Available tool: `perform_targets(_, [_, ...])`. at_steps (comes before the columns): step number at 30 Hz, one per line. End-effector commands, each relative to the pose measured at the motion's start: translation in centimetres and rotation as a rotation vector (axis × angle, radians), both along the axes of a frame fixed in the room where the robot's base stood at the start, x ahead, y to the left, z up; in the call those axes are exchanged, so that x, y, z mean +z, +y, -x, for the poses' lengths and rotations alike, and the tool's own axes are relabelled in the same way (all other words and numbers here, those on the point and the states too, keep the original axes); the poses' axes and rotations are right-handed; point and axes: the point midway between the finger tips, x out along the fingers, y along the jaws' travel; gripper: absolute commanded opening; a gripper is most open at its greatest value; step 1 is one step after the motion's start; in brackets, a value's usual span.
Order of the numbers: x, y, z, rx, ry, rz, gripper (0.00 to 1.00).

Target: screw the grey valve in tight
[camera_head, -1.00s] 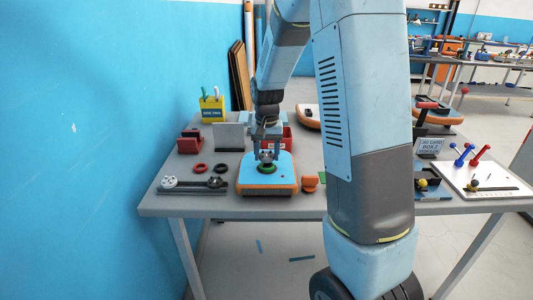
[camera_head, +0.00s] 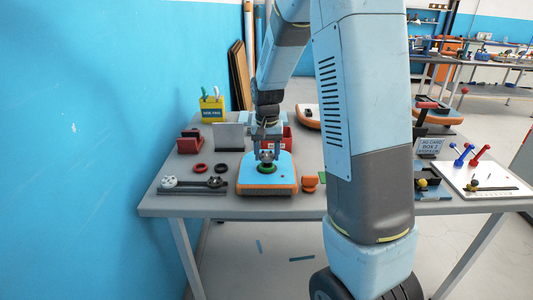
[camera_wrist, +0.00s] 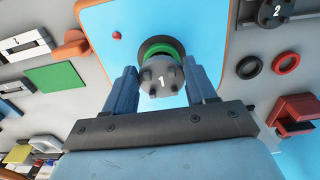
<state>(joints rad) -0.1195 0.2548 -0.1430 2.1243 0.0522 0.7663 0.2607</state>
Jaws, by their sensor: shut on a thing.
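The grey valve (camera_wrist: 163,78), a knobbed cap marked 1, sits over a green ring (camera_wrist: 158,47) on the blue inflatable board (camera_wrist: 215,25). My gripper (camera_wrist: 162,85) is shut on the valve, with one finger on each side of it. In the head view my gripper (camera_head: 267,157) points down over the orange-edged board (camera_head: 266,187), and the green ring (camera_head: 267,169) shows just below it. The fingers largely hide the valve there. How deep the valve sits in its seat cannot be told.
A second dark valve marked 2 (camera_wrist: 274,12) lies on a holder left of the board in the head view. Black and red rings (camera_head: 200,168) lie near it. An orange piece (camera_head: 309,184) stands close to the board's right. A yellow pen box (camera_head: 212,109) stands behind.

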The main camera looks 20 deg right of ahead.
Motion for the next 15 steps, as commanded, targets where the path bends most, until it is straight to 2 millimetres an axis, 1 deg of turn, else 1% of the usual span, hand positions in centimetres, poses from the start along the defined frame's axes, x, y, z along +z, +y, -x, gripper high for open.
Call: perform_targets(15, [-0.99, 0.11, -0.01, 0.002, 0.000, 0.000, 0.26])
